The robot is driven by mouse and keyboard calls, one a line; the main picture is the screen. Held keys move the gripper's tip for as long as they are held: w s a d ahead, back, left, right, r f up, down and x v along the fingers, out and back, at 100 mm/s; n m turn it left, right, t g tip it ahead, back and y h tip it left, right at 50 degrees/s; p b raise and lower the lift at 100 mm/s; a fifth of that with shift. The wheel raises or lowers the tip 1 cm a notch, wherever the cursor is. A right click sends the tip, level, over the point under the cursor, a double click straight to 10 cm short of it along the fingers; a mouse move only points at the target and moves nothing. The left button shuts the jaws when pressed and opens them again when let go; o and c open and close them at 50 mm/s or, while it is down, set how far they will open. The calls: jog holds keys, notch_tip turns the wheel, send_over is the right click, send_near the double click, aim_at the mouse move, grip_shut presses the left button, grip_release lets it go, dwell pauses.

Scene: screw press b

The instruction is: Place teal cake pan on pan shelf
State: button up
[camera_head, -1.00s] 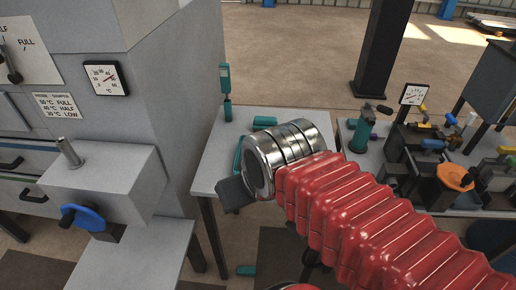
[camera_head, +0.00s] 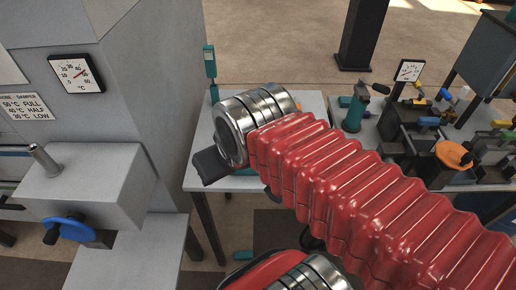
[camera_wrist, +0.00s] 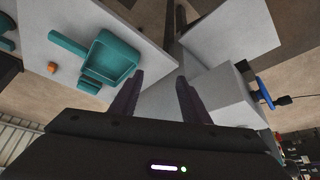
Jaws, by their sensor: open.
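The teal cake pan (camera_wrist: 118,56) lies on a white table (camera_wrist: 40,14) in the wrist view, left of my gripper (camera_wrist: 158,86). It is a squarish open pan. In the head view my arm hides most of the table top, and only a teal edge (camera_head: 246,172) shows beside the metal wrist; I cannot tell if it is the pan. My gripper is open and empty, its two dark fingers apart from the pan. In the head view its dark end (camera_head: 211,166) is over the table's left side. I cannot tell which surface is the pan shelf.
A grey machine with a blue handle (camera_head: 70,229) and a grey ledge (camera_head: 130,262) stands left of the table. A teal post (camera_head: 210,68) rises at the table's back left. A cluttered bench with an orange knob (camera_head: 453,154) is at the right.

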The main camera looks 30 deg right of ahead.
jog(key=o, duration=0.9)
jog(key=w+d+f+m+h, duration=0.1)
jog(key=w+d+m, duration=0.2)
jog(key=d, duration=0.7)
jog(key=shift+w+d+g+h, duration=0.3)
jog(key=shift+w+g, duration=0.1)
jog(key=shift+w, duration=0.4)
jog(key=o, duration=0.5)
jog(key=d+f+m, duration=0.1)
jog(key=d, duration=0.3)
jog(key=d+f+m, duration=0.1)
jog(key=d, duration=0.3)
jog(key=d+f+m+g+h, duration=0.1)
jog(key=d, duration=0.4)
jog(key=shift+w+m, duration=0.15)
jog(key=shift+m, duration=0.25)
jog(key=shift+o, duration=0.2)
jog(key=x, duration=0.8)
jog(key=shift+f, duration=0.2)
jog(key=shift+w+f, duration=0.1)
jog(key=shift+w, duration=0.05)
jog(key=shift+x, duration=2.5)
jog(key=shift+w, duration=0.1)
